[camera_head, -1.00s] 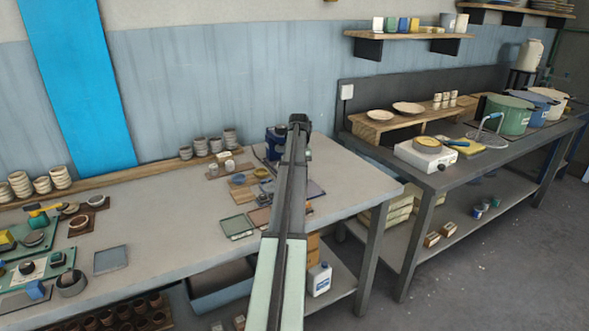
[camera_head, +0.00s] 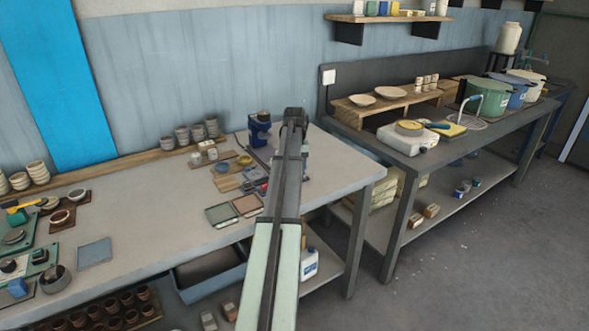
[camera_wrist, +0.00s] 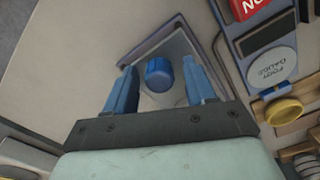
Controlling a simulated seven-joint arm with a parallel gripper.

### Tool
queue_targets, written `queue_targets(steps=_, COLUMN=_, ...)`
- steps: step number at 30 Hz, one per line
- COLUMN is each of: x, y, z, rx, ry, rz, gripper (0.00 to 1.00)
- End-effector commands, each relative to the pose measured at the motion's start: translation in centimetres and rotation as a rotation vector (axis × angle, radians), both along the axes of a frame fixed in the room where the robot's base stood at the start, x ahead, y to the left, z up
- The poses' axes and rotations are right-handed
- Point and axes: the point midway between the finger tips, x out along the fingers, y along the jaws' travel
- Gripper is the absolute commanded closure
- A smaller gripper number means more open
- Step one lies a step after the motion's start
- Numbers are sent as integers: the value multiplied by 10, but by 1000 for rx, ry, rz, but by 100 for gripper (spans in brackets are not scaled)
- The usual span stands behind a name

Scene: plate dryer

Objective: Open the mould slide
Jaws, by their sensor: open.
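In the wrist view, a round blue knob (camera_wrist: 158,75) stands on a grey, dark-edged plate (camera_wrist: 176,46), which may be the mould slide; I cannot tell for sure. My gripper (camera_wrist: 159,64) is open, with one blue finger on each side of the knob. There is a gap on both sides, and I cannot tell how far the knob lies below the fingertips. In the head view, the end of my arm is over the right part of the workbench (camera_head: 150,205), beside a dark blue device (camera_head: 260,130). My arm hides the knob and plate there.
In the head view, a green tray (camera_head: 222,215) and stacked cups (camera_head: 197,132) are left of my arm.

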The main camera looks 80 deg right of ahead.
Motion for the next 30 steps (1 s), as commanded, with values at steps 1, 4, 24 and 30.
queue_targets(steps=1, x=0, y=0, z=0, rx=0, ry=0, rz=0, gripper=45)
queue_targets(steps=4, x=0, y=0, z=0, rx=0, ry=0, rz=0, gripper=45)
queue_targets(steps=24, x=0, y=-2, z=97, rx=-3, ry=-1, rz=0, gripper=45)
queue_targets(steps=30, x=0, y=-1, z=124, rx=-2, ry=-1, rz=0, gripper=45)
